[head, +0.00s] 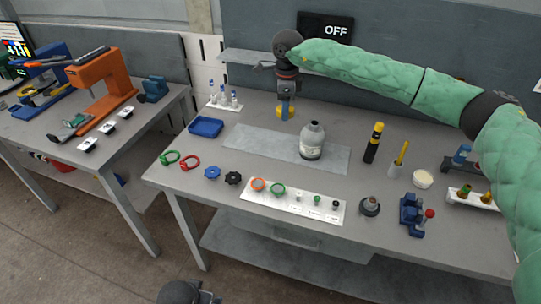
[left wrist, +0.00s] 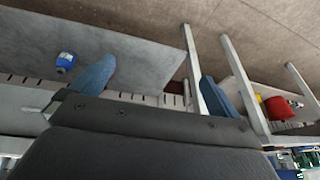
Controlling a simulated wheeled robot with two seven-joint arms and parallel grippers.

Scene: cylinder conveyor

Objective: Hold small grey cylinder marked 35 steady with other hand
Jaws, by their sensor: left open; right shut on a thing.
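A small grey cylinder (head: 312,141) with a narrow neck stands upright on the grey mat in the head view. I cannot read its marking. My right gripper (head: 286,104) points down behind and left of it, apart from it. It is shut on a low yellow thing (head: 280,113) at the table top, partly hidden by the blue fingers. My left gripper (left wrist: 157,80) shows in the left wrist view with its blue fingers wide apart and nothing between them. It is away from the grey cylinder, which is not in that view.
A blue tray (head: 206,127) and a vial rack lie left of the mat (head: 250,142). A black and yellow bottle (head: 374,142) stands to the right. A white board (head: 325,209) with rings and small knobs lies along the front edge. My right arm spans the back right.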

